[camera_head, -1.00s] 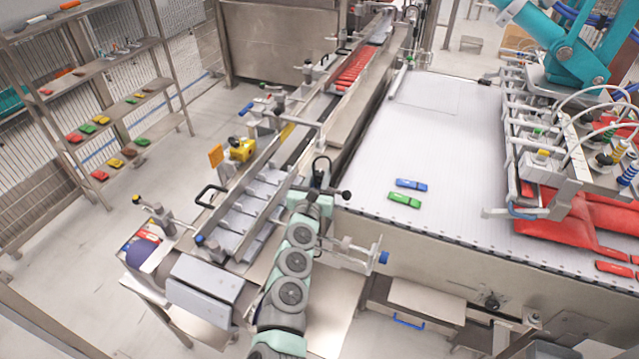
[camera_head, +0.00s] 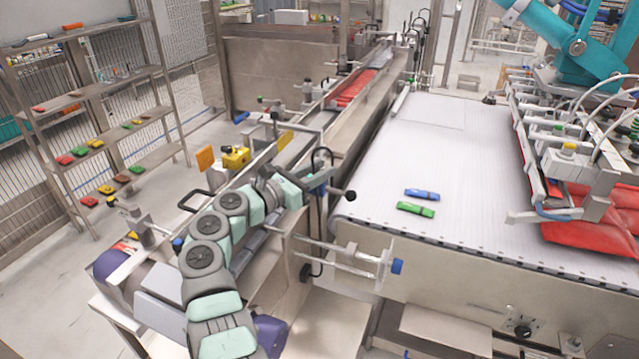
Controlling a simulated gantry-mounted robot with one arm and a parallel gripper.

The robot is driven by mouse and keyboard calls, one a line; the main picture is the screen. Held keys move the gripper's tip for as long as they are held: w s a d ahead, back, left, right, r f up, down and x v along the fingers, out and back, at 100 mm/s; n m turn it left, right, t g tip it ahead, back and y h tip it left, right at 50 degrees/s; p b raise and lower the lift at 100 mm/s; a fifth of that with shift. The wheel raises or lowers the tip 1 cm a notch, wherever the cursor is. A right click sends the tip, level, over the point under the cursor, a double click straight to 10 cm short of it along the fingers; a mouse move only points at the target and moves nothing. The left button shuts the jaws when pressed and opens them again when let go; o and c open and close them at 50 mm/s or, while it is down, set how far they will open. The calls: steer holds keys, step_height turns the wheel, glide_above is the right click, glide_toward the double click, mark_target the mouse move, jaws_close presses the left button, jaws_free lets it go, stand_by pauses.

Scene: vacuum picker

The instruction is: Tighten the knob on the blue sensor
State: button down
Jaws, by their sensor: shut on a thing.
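My arm reaches up from the bottom to the side-rail fittings of the narrow conveyor. My gripper (camera_head: 318,184) is at its end, among dark clamp parts beside the rail. It is shut on a small part there, apparently a knob; the fingertips and that part are too small and crowded to make out. A bit of blue shows right at the gripper, but I cannot tell whether it is the blue sensor. A black ball knob (camera_head: 350,196) on a rod sticks out just right of the gripper.
A yellow sensor (camera_head: 235,157) stands on the rail to the left. A blue-ended rod (camera_head: 397,266) juts out at lower right of the gripper. The wide white belt (camera_head: 440,150) carries a blue pack (camera_head: 422,194) and a green pack (camera_head: 415,210). Shelves (camera_head: 120,150) stand at far left.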

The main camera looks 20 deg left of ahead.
steer(key=shift+f+m+g+h+b, duration=0.25)
steer(key=shift+m+g+h+b, duration=0.9)
steer(key=shift+b, duration=0.85)
steer(key=c, duration=1.1)
jaws_free()
steer(key=shift+w+r+t, duration=0.1)
steer(key=shift+r+t, duration=0.05)
steer(key=shift+t, duration=0.1)
steer(key=shift+s+a+r, duration=0.1)
steer(key=shift+s+a, duration=0.15)
steer(key=shift+s, duration=0.05)
steer(key=p+v, duration=0.2)
steer(key=v, duration=0.8)
steer(key=shift+p, duration=0.35)
